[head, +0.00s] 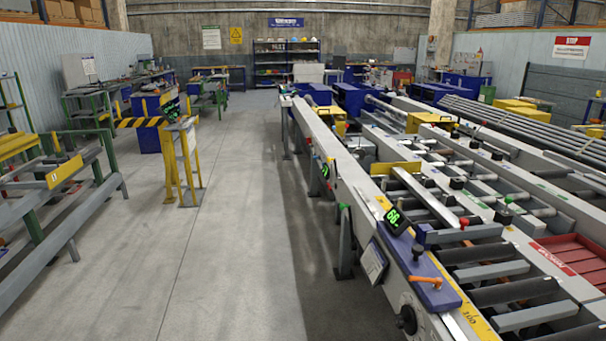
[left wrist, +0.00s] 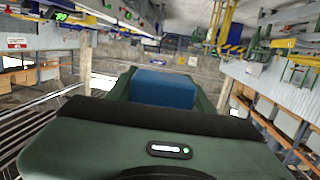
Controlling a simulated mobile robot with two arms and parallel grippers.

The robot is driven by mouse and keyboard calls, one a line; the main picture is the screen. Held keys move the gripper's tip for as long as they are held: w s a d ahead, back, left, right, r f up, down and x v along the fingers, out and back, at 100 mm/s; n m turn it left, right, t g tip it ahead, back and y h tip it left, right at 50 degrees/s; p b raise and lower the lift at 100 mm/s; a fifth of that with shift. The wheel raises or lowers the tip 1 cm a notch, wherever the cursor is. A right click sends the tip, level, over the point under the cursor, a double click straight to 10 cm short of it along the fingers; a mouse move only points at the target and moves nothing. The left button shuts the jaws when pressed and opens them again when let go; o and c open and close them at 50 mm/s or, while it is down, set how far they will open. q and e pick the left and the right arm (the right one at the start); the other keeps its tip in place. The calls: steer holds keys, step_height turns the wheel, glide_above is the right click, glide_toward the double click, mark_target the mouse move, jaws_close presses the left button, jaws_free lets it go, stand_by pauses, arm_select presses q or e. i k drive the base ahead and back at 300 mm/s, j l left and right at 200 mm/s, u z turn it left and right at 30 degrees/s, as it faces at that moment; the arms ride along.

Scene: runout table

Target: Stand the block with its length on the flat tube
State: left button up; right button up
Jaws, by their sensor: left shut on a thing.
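In the left wrist view my left gripper (left wrist: 164,78) is shut on a blue block (left wrist: 165,90), which sits between its two dark green fingers. The wrist picture is turned over, with the hall's floor at the top. The gripper body hides the near part of the block, and nothing touches its visible part except the fingers. In the head view a long pale flat bar, which looks like the flat tube (head: 428,196), lies along the runout table (head: 355,185). Neither gripper and no held block shows in the head view. My right gripper is in neither view.
A blue stop carriage (head: 425,277) with a green readout and an orange lever sits on the table's near edge. A yellow plate (head: 395,168) stands by the bar's far end. Rollers (head: 490,271) and a red tray (head: 573,257) lie to the right.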

mark_target(425, 192)
steer(key=i+j+u, duration=0.25)
steer(key=i, duration=0.8)
steer(key=i+l+u, duration=0.1)
steer(key=i+u, duration=0.2)
steer(key=i, duration=0.7)
steer(key=i+l+z, duration=0.1)
steer(key=i+z, duration=0.65)
steer(key=i+j+z, duration=0.25)
steer(key=i+z, duration=0.15)
steer(key=i+j+z, duration=0.35)
steer(key=i+l+z, duration=0.1)
steer(key=i+z, duration=0.15)
steer(key=z, duration=0.2)
steer(key=i+z, duration=0.25)
steer(key=z, duration=0.2)
steer(key=i+z, duration=0.3)
steer(key=z, duration=0.15)
steer(key=i+j+z, duration=0.2)
steer(key=z, duration=0.25)
